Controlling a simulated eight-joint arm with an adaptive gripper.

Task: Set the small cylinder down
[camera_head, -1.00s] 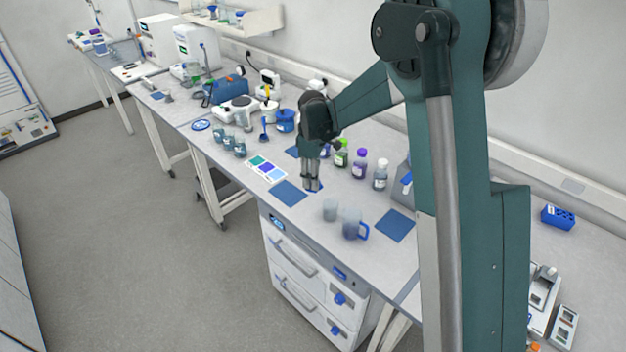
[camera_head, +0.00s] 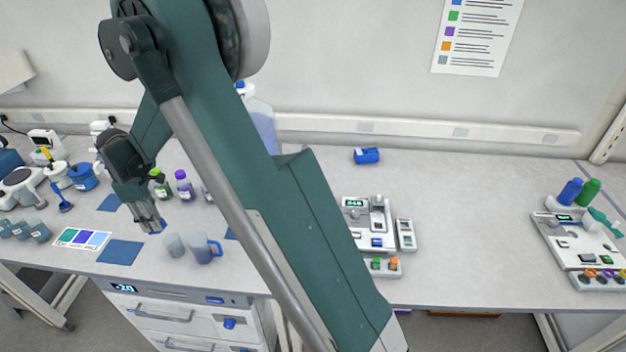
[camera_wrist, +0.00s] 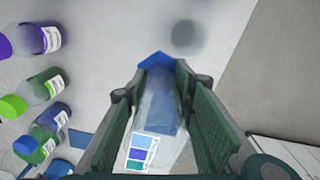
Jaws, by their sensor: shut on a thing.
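My gripper (camera_head: 150,224) is low over the bench, behind and to the right of a blue mat (camera_head: 120,252). In the wrist view its two fingers (camera_wrist: 165,105) are shut on the small cylinder (camera_wrist: 158,100), a clear tube with a blue angular base (camera_wrist: 158,62). The base points away from the wrist. In the head view the fingers hide most of the cylinder, and only a bit of blue shows at the fingertips. I cannot tell whether the base touches the bench.
A clear beaker (camera_head: 174,245) and a blue-handled mug (camera_head: 205,249) stand close to the right of the gripper. Behind it are a green-capped bottle (camera_head: 160,185) and a purple-capped bottle (camera_head: 185,186). A colour card (camera_head: 82,238) lies at left. My arm hides the bench middle.

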